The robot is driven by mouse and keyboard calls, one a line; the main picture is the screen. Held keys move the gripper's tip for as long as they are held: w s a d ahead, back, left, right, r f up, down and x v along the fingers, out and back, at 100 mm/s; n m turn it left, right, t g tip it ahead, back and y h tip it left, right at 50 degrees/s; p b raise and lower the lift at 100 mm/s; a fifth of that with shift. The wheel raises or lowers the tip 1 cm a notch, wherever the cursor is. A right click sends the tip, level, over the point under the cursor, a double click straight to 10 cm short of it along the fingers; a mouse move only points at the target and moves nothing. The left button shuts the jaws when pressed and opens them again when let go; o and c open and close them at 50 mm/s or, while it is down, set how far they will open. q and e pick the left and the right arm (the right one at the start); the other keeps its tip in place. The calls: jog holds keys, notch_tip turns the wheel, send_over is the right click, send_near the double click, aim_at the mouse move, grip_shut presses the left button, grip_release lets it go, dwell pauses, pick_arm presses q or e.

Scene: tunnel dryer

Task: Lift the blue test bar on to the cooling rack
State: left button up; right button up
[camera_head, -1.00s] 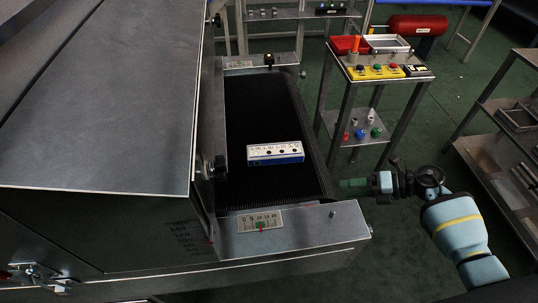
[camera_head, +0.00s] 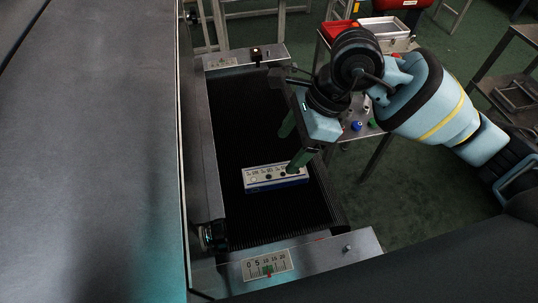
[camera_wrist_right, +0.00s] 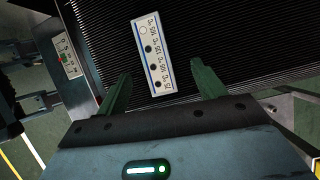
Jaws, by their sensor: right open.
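The blue test bar (camera_head: 270,179) lies flat on the black conveyor belt (camera_head: 240,120). Its top is white with a row of round dots and its side is blue. My right gripper (camera_head: 293,148) is open above the belt, its green fingers close to the bar's right end. In the right wrist view the bar (camera_wrist_right: 153,57) shows ahead between the two spread fingers (camera_wrist_right: 160,72), and nothing is gripped. I cannot tell for certain which stand is the cooling rack; a metal shelf unit (camera_head: 500,70) stands at the right. My left gripper is not in view.
The dryer housing (camera_head: 100,150) walls off the belt's left side. A metal end plate with a scale (camera_head: 267,264) borders the belt in front. A stand with a red bin (camera_head: 338,30) and a metal tray (camera_head: 385,30) is at the back right. Green floor lies between.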

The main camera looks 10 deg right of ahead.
aim_at(273, 173)
jog(key=shift+s+a+n, duration=0.15)
jog(key=shift+s+n, duration=0.15)
jog(key=shift+s, duration=0.05)
jog(key=shift+s+r, duration=0.1)
jog(key=shift+s+a, duration=0.1)
jog(key=shift+s, duration=0.05)
jog(key=shift+x, duration=3.9)
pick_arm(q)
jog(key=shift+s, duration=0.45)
pick_arm(e)
jog(key=c, duration=1.1)
